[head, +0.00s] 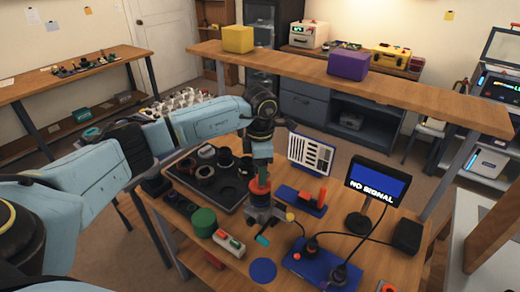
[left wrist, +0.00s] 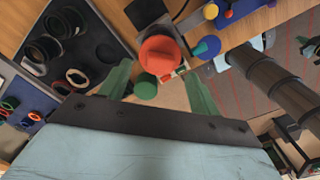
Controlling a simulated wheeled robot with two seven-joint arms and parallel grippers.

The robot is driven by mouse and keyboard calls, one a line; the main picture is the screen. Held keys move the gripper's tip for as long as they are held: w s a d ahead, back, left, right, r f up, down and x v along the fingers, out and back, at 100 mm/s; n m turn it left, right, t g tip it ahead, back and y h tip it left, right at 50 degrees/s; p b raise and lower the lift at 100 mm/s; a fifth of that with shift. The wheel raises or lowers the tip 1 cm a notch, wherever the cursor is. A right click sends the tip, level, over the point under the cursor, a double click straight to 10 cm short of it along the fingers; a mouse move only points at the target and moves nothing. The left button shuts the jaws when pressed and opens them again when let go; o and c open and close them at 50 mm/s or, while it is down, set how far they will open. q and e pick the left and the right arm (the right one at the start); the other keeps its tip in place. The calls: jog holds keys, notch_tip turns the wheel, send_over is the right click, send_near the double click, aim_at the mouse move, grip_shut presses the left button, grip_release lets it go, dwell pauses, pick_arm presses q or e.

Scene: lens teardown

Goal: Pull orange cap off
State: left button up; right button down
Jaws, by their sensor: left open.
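The orange cap (head: 260,186) sits upright on top of a dark lens body (head: 262,200) held in a grey fixture (head: 264,215) on the wooden workbench. My left gripper (head: 261,170) is right above the cap, pointing down. In the left wrist view the round orange cap (left wrist: 160,52) lies between the two green fingers of my open left gripper (left wrist: 157,70), nearer the tips. Gaps show on both sides of the cap there, so the fingers look apart from it. The lens under the cap is mostly hidden in that view. My right gripper is not in view.
A black tray (head: 207,184) with dark rings stands left of the fixture. A green cylinder (head: 203,222) and a small red-and-green box (head: 229,243) stand in front. A blue stand with orange parts (head: 300,200), a monitor (head: 376,183) and a blue board (head: 320,268) lie to the right.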

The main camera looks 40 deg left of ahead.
pick_arm(q)
jog(key=shift+f, duration=1.85)
jog(key=shift+c, duration=0.4)
jog(key=c, duration=1.1)
jog(key=shift+r+p, duration=0.7)
jog(key=shift+r, duration=0.2)
jog(key=shift+r+p, duration=1.4)
jog(key=shift+r, duration=0.75)
